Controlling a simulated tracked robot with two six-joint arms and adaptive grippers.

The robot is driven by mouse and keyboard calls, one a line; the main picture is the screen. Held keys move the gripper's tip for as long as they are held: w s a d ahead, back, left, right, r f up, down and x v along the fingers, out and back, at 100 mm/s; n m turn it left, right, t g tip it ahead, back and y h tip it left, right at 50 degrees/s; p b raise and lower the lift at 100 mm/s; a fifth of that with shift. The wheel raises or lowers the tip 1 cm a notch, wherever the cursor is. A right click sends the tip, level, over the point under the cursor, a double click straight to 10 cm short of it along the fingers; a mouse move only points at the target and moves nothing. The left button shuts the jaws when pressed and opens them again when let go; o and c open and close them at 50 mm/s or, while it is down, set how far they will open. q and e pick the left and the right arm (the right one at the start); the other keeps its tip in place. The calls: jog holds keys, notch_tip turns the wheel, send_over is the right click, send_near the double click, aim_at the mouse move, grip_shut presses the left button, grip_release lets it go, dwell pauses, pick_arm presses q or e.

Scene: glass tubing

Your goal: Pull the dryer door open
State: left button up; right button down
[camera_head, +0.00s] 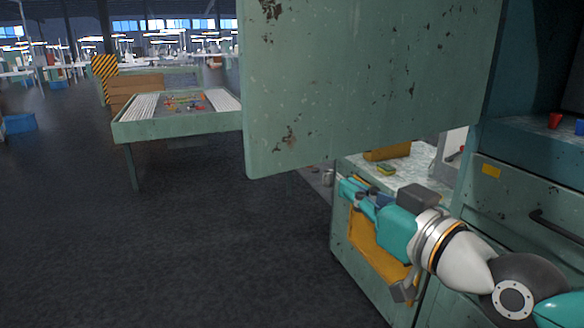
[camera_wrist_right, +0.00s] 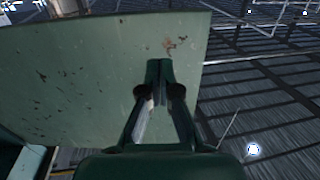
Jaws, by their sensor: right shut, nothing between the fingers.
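The dryer door (camera_head: 350,80) is a large pale green panel with chipped, rusty paint. In the head view it stands swung out from the dark green dryer body (camera_head: 540,140) at the right. My right gripper (camera_head: 346,187) is below the door's lower edge, its fingers pointing left. In the right wrist view the shut, empty fingers (camera_wrist_right: 159,70) appear in front of the door panel (camera_wrist_right: 90,75), near its right edge. I cannot tell whether they touch it. My left gripper is not in view.
A green workbench (camera_head: 345,235) with a speckled top stands behind my right arm. A drawer front with a dark handle (camera_head: 555,226) is at the right. A table with a tray of coloured pieces (camera_head: 180,127) stands back left. The dark floor (camera_head: 180,250) at left is clear.

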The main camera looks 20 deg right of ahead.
aim_at(293, 158)
jog(key=w+a, duration=0.1)
jog(key=w, duration=0.3)
jog(key=w+a+b, duration=0.1)
jog(key=w, duration=0.3)
jog(key=w+a+b, duration=0.1)
jog(key=w, duration=0.3)
jog(key=shift+w+a, duration=0.15)
jog(key=shift+w, duration=0.2)
